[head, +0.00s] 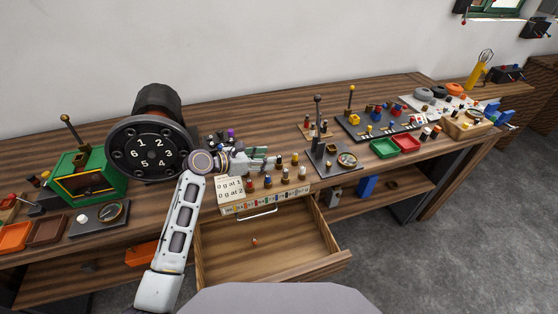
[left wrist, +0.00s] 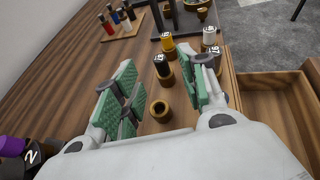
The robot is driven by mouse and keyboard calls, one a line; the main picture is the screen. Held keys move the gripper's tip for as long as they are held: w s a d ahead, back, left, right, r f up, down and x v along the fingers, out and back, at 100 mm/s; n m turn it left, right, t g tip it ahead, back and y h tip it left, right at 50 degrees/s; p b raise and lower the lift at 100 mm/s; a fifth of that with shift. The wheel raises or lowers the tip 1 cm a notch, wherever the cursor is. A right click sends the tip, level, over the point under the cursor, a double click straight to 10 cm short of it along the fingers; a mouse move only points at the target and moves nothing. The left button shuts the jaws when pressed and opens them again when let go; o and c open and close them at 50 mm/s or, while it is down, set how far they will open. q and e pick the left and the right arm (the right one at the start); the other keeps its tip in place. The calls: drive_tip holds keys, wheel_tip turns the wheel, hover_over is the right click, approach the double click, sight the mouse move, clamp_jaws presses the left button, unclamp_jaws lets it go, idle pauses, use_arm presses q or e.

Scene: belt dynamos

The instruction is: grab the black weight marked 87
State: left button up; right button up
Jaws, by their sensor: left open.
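My left gripper (head: 270,161) is open and empty, low over the rack of small weights in the head view. In the left wrist view its green-padded fingers (left wrist: 157,75) stand apart. A black-topped weight (left wrist: 161,64) with a brass base and a white label stands upright just beyond and between the fingertips. The labels are too small to read surely, so I cannot tell which is 87.
A yellow weight (left wrist: 168,42) and a white-topped weight (left wrist: 209,37) stand close by. An open drawer (head: 265,255) lies below the rack. A black dial (head: 150,147) stands left of my gripper. Green and red trays (head: 384,148) lie to the right.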

sight(279, 161)
use_arm(q)
drive_tip(key=x, duration=0.3)
drive_tip(key=shift+w+d, duration=0.15)
drive_tip(key=shift+d, duration=0.1)
drive_tip(key=shift+w+d+f, duration=0.25)
drive_tip(key=shift+d, duration=0.1)
use_arm(e)
drive_tip(key=shift+w, duration=0.7)
use_arm(q)
drive_tip(key=shift+c, duration=0.2)
clamp_jaws()
use_arm(e)
drive_tip(key=shift+s, duration=0.75)
